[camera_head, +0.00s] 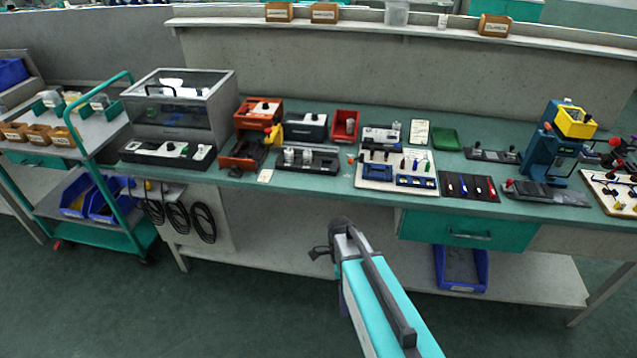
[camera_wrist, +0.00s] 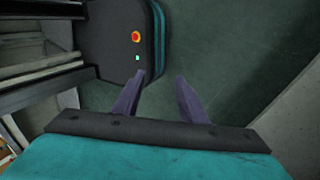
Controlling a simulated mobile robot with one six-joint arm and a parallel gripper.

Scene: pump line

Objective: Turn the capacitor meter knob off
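My arm reaches up from the bottom of the head view, in front of the bench and below its top. My gripper (camera_head: 320,253) is small and dark there. In the wrist view my gripper (camera_wrist: 161,78) has its two purple-grey fingers apart, with nothing between them. I cannot tell for sure which device is the capacitor meter. A dark box with a light top and a black knob (camera_head: 305,125) and a pale-topped instrument (camera_head: 381,136) stand at the middle back of the bench. Their labels and knob positions are too small to read.
The green-topped bench (camera_head: 325,192) also holds an orange device (camera_head: 258,112), a red bin (camera_head: 345,125), a white board of parts (camera_head: 397,158) and a blue press (camera_head: 550,145). A teal trolley (camera_head: 108,235) stands at left. Open floor lies before the bench.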

